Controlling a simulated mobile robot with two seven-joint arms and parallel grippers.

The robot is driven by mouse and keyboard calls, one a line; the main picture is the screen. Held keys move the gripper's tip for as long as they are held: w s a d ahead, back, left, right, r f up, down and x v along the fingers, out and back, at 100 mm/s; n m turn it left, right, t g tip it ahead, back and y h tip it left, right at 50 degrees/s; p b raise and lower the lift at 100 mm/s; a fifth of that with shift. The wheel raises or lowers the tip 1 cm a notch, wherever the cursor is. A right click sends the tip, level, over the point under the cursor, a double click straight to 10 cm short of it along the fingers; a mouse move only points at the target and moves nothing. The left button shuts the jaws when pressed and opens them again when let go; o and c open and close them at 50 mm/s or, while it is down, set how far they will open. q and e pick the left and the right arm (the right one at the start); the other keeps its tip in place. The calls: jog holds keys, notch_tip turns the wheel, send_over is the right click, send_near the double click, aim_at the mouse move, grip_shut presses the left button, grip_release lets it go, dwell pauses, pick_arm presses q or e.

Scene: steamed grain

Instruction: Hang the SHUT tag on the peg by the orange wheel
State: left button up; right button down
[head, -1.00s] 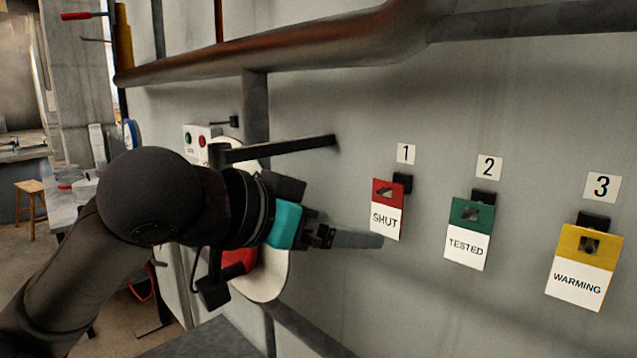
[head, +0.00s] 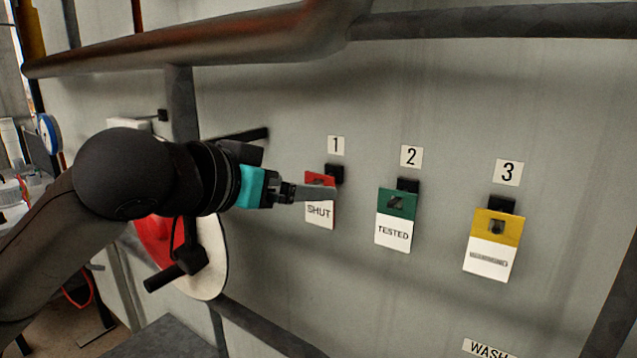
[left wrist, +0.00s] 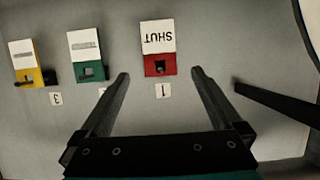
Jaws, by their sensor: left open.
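The SHUT tag (head: 320,210), red above and white below, hangs on a dark peg (head: 334,173) under the number 1 label. In the left wrist view the SHUT tag (left wrist: 158,42) appears upside down, beyond and between my fingers. My left gripper (head: 318,193) is open, its fingers reaching across the tag's red part in the head view; the wrist view (left wrist: 158,78) shows nothing between the fingertips. A round disc with a red part (head: 205,270) is partly hidden behind my left arm. No orange wheel can be clearly made out. My right gripper is not in view.
A green TESTED tag (head: 395,218) and a yellow tag (head: 491,244) hang to the right under labels 2 and 3. A dark bar (head: 240,136) sticks out behind my arm; it also shows in the wrist view (left wrist: 275,100). A thick pipe (head: 200,45) crosses above.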

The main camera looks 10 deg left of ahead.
aim_at(319, 180)
pick_arm(q)
jog(key=x, duration=0.7)
jog(key=c, duration=1.5)
jog(key=shift+o, duration=0.2)
dwell(0.7)
jog(key=shift+r+p, duration=0.25)
jog(key=shift+p, duration=0.45)
jog(key=shift+s, duration=0.15)
jog(key=shift+s+a+p, duration=0.15)
jog(key=shift+s+a, duration=0.15)
jog(key=shift+s, duration=0.45)
jog(key=shift+s+a+p, duration=0.15)
jog(key=shift+s+a, duration=0.15)
jog(key=shift+s, duration=0.4)
jog(key=shift+s, duration=0.15)
